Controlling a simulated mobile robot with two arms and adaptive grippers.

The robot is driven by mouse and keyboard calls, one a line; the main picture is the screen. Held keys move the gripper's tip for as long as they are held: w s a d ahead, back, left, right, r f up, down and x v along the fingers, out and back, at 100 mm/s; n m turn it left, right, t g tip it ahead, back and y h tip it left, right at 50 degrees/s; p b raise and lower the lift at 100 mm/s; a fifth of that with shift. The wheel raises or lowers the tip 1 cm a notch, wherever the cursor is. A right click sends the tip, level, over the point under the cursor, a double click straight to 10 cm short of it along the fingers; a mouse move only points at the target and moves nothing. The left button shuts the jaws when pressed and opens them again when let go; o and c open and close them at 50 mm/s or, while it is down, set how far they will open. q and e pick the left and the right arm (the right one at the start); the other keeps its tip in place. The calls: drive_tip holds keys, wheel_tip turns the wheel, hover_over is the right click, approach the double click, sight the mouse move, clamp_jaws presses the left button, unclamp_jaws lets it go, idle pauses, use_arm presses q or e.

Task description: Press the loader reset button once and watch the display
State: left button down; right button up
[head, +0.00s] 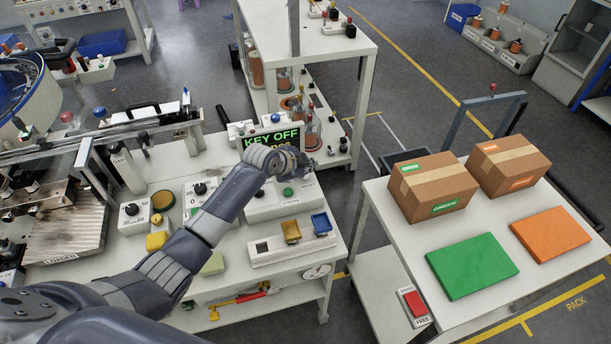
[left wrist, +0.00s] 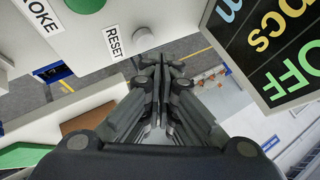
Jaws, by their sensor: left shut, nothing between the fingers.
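The display (head: 283,136) reads "KEY OFF" in green, with a yellow line below partly covered by my left arm. In the left wrist view the display (left wrist: 285,50) shows at the right, cut off and tilted. A grey round reset button (left wrist: 143,38) sits beside a "RESET" label (left wrist: 114,42) on a pale control box (head: 262,210). My left gripper (left wrist: 161,62) is shut and empty, its fingertips close to the button; I cannot tell whether they touch. In the head view the left gripper (head: 308,160) is over the box's far right, and I cannot make out the reset button there.
A green button (head: 288,192) is on the same box. Nearby are black knobs, a yellow block (head: 156,241) and a holder with yellow and blue bins (head: 321,223). A side table at right holds cardboard boxes (head: 434,184), a green panel (head: 471,265) and an orange panel (head: 551,234).

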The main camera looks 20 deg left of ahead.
sight(308, 178)
idle(0.8)
use_arm(q)
drive_tip(key=shift+f, duration=0.4)
drive_tip(key=shift+f+b, duration=0.55)
drive_tip(key=shift+f, duration=0.05)
idle(0.5)
drive_tip(key=shift+r, duration=0.1)
drive_tip(key=shift+r+p, duration=0.9)
wheel_tip(308, 178, up, 5)
drive_tip(key=p, duration=0.4)
drive_tip(key=shift+p, duration=0.35)
